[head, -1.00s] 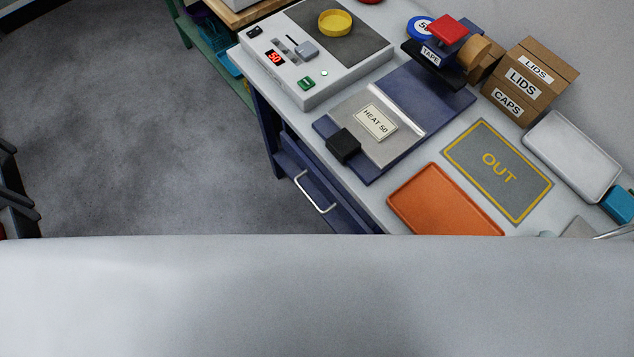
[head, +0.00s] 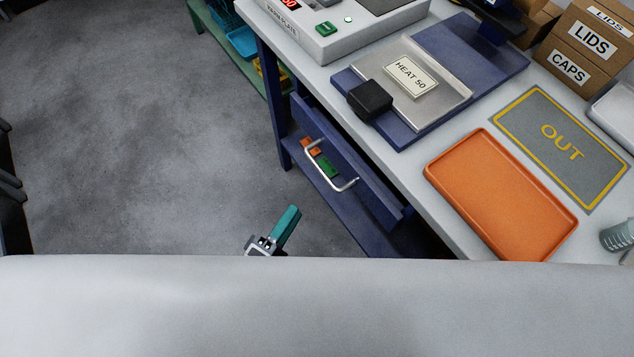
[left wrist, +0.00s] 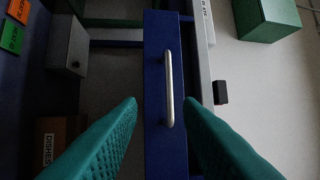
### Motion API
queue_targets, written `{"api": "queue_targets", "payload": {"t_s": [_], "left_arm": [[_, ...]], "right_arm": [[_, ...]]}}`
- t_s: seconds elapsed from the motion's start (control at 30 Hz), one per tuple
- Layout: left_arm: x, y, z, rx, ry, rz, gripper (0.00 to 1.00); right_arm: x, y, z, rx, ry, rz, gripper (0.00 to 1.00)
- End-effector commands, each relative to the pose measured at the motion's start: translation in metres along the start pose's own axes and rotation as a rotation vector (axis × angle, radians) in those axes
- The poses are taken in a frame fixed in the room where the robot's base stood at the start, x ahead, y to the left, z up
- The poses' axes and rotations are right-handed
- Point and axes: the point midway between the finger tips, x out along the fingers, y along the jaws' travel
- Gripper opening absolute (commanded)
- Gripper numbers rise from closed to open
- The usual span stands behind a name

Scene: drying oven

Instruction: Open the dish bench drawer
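The dish bench drawer is a long blue front (head: 350,150) under the edge of the white-topped bench, with a silver bar handle (head: 331,168). I cannot tell for sure whether it is fully closed. In the left wrist view the drawer front (left wrist: 155,140) runs upright, with the handle (left wrist: 169,88) near the middle. My left gripper (left wrist: 160,104) is open and empty, its teal fingers on either side of the handle in the picture, apparently short of it. In the head view only one teal finger (head: 287,226) shows, below the handle. My right gripper is not in view.
On the bench stand an orange tray (head: 490,190), a grey OUT mat (head: 540,120) and a HEAT 50 plate with a black block (head: 370,100) near the edge. A DISHES box (left wrist: 58,135) sits low at left in the wrist view. The floor before the bench is clear.

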Motion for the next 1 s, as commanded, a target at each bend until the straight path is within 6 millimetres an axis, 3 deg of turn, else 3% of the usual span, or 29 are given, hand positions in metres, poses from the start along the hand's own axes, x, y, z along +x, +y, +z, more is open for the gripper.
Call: {"api": "queue_targets", "payload": {"t_s": [0.23,0.7,1.0], "left_arm": [[0.020,-0.013,-0.003,-0.053,0.001,-0.044,0.33],[0.106,-0.014,-0.003,-0.049,0.001,-0.039,0.33],[0.121,-0.014,-0.003,-0.049,0.002,-0.035,0.33]], "right_arm": [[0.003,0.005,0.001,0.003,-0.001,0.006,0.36],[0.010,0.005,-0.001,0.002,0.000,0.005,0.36],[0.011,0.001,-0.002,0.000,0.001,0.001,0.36]]}}
